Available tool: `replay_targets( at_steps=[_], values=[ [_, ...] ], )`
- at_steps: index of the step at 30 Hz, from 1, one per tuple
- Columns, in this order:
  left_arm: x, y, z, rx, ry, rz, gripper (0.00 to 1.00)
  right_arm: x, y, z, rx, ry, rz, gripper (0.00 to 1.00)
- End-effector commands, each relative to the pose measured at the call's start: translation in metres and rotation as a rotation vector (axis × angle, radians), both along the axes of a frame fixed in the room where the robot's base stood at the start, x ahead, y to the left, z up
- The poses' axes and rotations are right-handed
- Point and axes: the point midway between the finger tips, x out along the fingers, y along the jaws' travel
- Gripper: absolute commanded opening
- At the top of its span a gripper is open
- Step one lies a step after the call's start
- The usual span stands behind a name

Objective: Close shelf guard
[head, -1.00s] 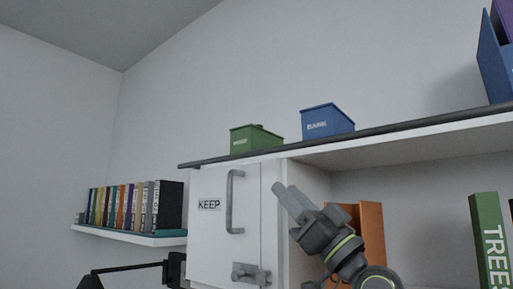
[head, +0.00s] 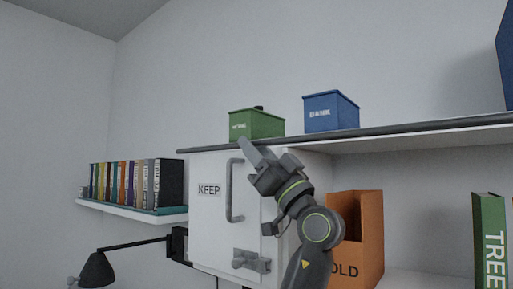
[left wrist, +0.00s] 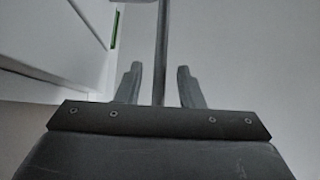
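The shelf guard looks to be the dark bar (head: 400,133) along the front edge of the upper shelf. My left gripper (head: 248,146) is raised in front of the white cabinet door, with its fingertips overlapping the bar's left part. In the left wrist view, the two fingers of my left gripper (left wrist: 159,85) stand apart. A thin dark bar (left wrist: 161,45), which seems to be the guard, runs between them with a gap on each side. I cannot tell whether the fingers touch it. My right gripper is not in view.
A green bin (head: 257,124) and a blue bin (head: 331,112) stand on the upper shelf behind the bar. Below are the KEEP door's handle (head: 231,190), a latch (head: 251,261), an orange holder (head: 361,225) and a green book (head: 489,240). A lamp (head: 97,268) hangs lower left.

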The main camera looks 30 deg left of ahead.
Motion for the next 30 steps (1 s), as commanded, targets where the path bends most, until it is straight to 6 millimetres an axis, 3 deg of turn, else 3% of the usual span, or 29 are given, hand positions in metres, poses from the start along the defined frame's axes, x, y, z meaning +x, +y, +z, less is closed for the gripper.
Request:
replay_targets(
  at_steps=[2,10,20,30],
  values=[
    [0.0,0.0,0.0,0.0,0.0,0.0,0.33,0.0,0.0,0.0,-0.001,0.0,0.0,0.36],
    [0.0,0.0,0.0,0.0,0.0,0.0,0.0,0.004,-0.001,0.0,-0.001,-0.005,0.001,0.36],
    [-0.001,0.0,0.002,0.003,0.025,-0.001,0.0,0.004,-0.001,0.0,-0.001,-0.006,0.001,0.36],
    [-0.005,0.0,0.016,0.019,0.213,-0.002,0.0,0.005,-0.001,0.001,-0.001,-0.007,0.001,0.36]
  ],
)
